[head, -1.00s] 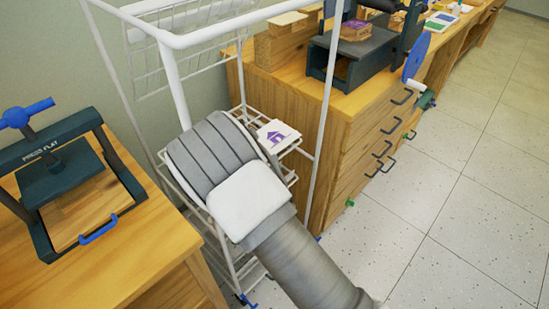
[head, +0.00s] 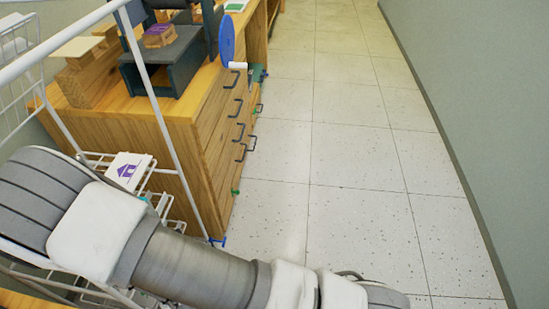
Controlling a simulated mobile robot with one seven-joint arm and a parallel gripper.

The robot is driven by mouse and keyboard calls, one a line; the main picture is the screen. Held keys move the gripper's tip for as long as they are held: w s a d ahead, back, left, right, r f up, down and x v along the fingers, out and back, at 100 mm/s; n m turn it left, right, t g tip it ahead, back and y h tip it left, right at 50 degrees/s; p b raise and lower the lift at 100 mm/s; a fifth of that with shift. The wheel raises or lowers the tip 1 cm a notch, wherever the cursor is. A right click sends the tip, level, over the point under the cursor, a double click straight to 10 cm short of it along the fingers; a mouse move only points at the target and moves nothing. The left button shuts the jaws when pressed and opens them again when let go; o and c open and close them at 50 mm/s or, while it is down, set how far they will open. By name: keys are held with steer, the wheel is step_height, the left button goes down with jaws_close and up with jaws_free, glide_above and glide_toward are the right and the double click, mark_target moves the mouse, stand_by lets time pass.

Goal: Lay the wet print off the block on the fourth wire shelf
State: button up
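A white print with a purple house (head: 128,172) lies flat on a wire shelf of the white rack (head: 164,106), at the left of the head view. The shelf's level in the rack cannot be counted because my arm covers much of the rack. A small tan and purple block (head: 158,35) sits on the dark press bed (head: 165,58) on the wooden cabinet. My arm crosses the lower left in front of the rack. My gripper does not show, so its hold and its distance from the print cannot be told.
The wooden cabinet (head: 150,130) with dark drawer handles stands just behind the rack. A blue wheel (head: 227,40) juts out over its edge. The speckled floor (head: 340,150) is clear up to the wall (head: 480,110) at right.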

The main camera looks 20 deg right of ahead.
steer(key=w+d+r+n+g+h, duration=0.1)
steer(key=w+d+r+n+g, duration=0.2)
steer(key=d+r, duration=0.45)
steer(key=w+d+r+n+g+h, duration=0.1)
steer(key=w+d+r+n+g, duration=0.2)
steer(key=d+r, duration=0.45)
steer(key=s+d+r+n+g+h, duration=0.1)
steer(key=s+d+r+n, duration=0.3)
steer(key=s+d, duration=0.4)
steer(key=s+d+r+n+g+h, duration=0.2)
steer(key=s+d+r, duration=0.3)
steer(key=s, duration=0.6)
steer(key=d+n+g, duration=0.1)
steer(key=d, duration=0.1)
steer(key=shift+s+d+r+n+h, duration=0.25)
steer(key=shift+s+d+n+h, duration=0.05)
steer(key=shift+s+d+n, duration=0.1)
step_height(320, 180, up, 17)
steer(key=p, duration=1.7)
steer(key=shift+r, duration=0.2)
